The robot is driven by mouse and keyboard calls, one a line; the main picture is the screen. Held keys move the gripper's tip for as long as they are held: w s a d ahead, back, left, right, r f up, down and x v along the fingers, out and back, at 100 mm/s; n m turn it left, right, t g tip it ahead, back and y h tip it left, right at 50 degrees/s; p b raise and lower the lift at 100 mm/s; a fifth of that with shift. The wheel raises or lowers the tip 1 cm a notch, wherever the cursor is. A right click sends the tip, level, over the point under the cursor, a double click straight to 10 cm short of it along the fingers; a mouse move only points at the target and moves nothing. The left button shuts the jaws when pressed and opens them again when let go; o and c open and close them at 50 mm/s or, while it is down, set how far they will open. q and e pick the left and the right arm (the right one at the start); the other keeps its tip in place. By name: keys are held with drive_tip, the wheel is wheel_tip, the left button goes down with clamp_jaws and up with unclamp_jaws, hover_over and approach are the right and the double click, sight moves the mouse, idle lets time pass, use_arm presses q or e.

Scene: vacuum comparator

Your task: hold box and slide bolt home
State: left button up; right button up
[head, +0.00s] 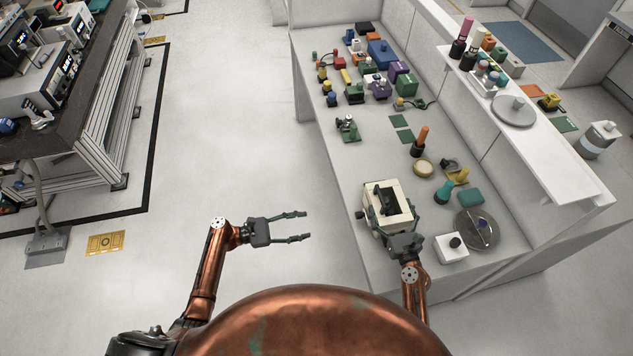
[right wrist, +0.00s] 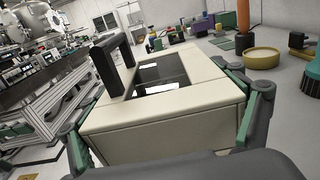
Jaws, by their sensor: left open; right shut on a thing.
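A cream box (head: 393,206) with a dark top panel and a black handle stands near the left edge of the white bench. My right gripper (head: 402,236) is at its near side. In the right wrist view the same box (right wrist: 165,122) lies between the two green-padded fingers (right wrist: 163,138), which are shut on it. The black handle (right wrist: 112,62) rises upright at the left of the top. I cannot make out the bolt. My left gripper (head: 299,226) is open and empty, out over the floor to the left of the bench.
A white block with a black knob (head: 452,247) and a dark round dish (head: 477,229) stand right of the box. Bare bench (head: 365,160) lies beyond. The floor around my left gripper is clear.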

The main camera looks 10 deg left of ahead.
idle(0.4)
drive_tip(key=o, duration=1.5)
drive_tip(key=v, duration=1.2)
drive_tip(key=shift+d, duration=0.1)
